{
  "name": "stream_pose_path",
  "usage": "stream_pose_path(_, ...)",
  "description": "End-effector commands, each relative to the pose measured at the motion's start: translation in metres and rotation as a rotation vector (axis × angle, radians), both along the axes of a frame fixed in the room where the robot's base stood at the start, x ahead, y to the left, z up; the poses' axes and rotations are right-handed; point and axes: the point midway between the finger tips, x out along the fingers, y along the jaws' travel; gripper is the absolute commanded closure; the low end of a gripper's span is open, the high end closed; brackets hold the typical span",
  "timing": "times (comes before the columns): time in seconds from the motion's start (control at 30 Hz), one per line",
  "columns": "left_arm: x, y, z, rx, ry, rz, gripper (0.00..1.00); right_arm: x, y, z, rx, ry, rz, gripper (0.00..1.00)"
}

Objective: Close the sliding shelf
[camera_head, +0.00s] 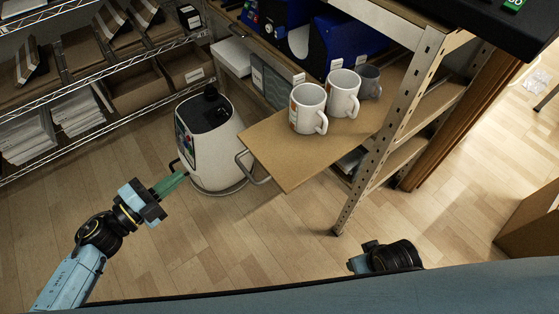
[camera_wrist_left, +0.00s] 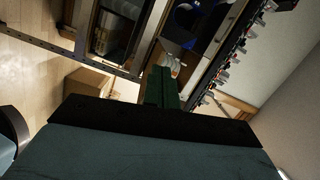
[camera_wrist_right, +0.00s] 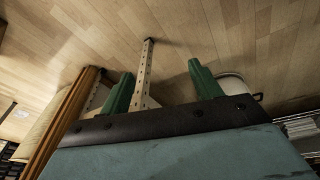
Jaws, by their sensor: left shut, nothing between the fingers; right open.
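The sliding shelf (camera_head: 285,170) is a light wooden board pulled out from the shelving unit, with a metal handle (camera_head: 248,172) on its front edge. Two white mugs (camera_head: 307,110) (camera_head: 343,95) and a grey mug (camera_head: 369,82) stand upright on it. My left gripper (camera_head: 184,174) is shut and empty, left of the handle and apart from it. Its closed green fingers also show in the left wrist view (camera_wrist_left: 162,86). My right gripper (camera_wrist_right: 162,88) is open and empty in the right wrist view. In the head view, only part of its wrist shows at the bottom.
A white rounded machine (camera_head: 212,150) stands on the floor just beyond my left gripper, beside the shelf's handle. A perforated metal post (camera_head: 385,150) rises right of the shelf. Wire racks with boxes (camera_head: 125,88) stand at the left. The front floor is clear.

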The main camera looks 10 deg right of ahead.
Motion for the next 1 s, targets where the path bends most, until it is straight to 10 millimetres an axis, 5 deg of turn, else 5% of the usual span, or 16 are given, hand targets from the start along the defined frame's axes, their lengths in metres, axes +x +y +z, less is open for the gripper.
stream_pose_path(0.33,-0.012,-0.028,0.020,0.105,-0.186,-0.203,1.00,0.006,0.001,0.023,-0.003,-0.022,-0.001,0.36)
stream_pose_path(1.0,0.049,-0.132,0.019,0.103,-0.181,-0.196,1.00,0.002,0.018,0.073,0.031,-0.053,-0.003,0.36)
